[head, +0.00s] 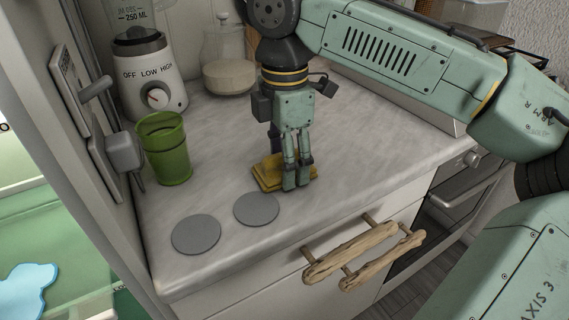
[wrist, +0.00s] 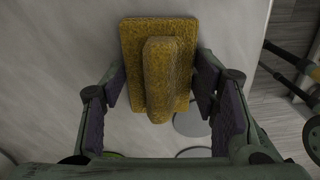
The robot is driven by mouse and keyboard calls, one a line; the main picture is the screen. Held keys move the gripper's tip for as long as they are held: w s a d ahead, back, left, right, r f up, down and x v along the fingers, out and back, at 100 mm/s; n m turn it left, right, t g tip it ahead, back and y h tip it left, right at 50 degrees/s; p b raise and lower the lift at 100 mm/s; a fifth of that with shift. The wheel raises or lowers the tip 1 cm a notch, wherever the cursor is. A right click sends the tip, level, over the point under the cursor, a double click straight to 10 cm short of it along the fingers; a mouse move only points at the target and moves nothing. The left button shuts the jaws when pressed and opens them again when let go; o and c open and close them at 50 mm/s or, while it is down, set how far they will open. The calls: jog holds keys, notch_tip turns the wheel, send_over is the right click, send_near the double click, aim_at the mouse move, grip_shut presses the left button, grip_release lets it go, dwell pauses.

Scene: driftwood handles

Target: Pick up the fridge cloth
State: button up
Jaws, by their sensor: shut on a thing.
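The fridge cloth (head: 267,174) is a yellow, thick, folded-looking piece lying on the worktop near its front edge. In the wrist view the cloth (wrist: 158,62) shows as a flat rectangle with a raised ridge along its middle. My gripper (head: 297,184) points down at the cloth and hides part of its right side. In the wrist view my gripper's two dark pads (wrist: 162,95) stand on either side of the ridge. The gripper is shut on the cloth, which appears to be still at worktop level; exact pad contact is hard to see.
Two grey discs (head: 196,234) lie flat left of the cloth. A green cup (head: 164,148) and a blender (head: 149,75) stand further left, with a glass jar (head: 228,65) behind. Driftwood handles (head: 350,252) stick out from the drawer front below. The worktop right of my gripper is clear.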

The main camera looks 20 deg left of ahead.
jog(key=shift+r, duration=0.15)
jog(key=shift+r, duration=0.65)
jog(key=shift+s+d+r, duration=0.15)
jog(key=shift+d+r, duration=0.05)
jog(key=shift+r, duration=0.75)
jog(key=s+d+r, duration=0.1)
jog(key=s+d, duration=0.8)
jog(key=d, duration=0.3)
jog(key=shift+s+d+r+b, duration=0.15)
jog(key=shift+s+r+b, duration=0.15)
jog(key=shift+b, duration=0.1)
